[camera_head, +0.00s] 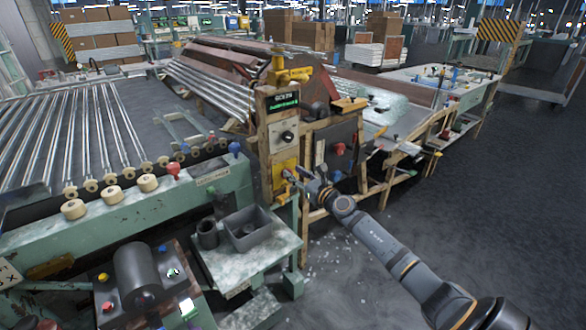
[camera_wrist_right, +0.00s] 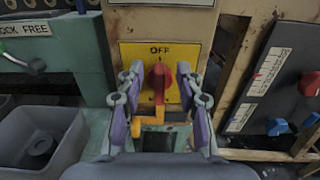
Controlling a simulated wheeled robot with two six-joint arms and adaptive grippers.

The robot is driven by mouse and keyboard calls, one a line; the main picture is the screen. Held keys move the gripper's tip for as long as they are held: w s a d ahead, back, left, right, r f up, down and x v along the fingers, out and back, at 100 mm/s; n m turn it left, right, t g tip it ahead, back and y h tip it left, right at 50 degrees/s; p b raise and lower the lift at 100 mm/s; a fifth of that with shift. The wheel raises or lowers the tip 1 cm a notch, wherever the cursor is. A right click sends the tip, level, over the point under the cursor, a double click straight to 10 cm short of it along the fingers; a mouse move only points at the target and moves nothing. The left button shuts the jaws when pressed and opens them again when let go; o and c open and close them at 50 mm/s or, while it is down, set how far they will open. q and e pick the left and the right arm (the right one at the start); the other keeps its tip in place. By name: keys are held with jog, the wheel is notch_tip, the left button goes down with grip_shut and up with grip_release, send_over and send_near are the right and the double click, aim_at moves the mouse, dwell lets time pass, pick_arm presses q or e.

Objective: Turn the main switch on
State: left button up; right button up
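The main switch is a red rotary handle (camera_wrist_right: 163,76) on a yellow plate (camera_wrist_right: 187,51) marked OFF at the top. The handle stands upright, towards the OFF mark. An orange bent piece (camera_wrist_right: 152,121) sits just below it. In the head view, the yellow plate (camera_head: 283,166) is low on the tan control post (camera_head: 266,140). My right gripper (camera_wrist_right: 160,86) is open, with one finger on each side of the red handle. Contact with the handle cannot be told. The gripper also shows in the head view (camera_head: 297,180), in front of the plate. My left gripper is not in view.
A grey bin (camera_head: 247,228) and a dark cup (camera_head: 207,234) stand on a small table left of the post. A dark panel (camera_head: 337,150) with red and blue knobs is to the right. Glass tubes (camera_head: 90,130) lie on the left. The floor at right is clear.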

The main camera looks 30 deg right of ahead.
jog(key=shift+w+a+f, duration=0.1)
jog(key=shift+w, duration=0.65)
grip_shut()
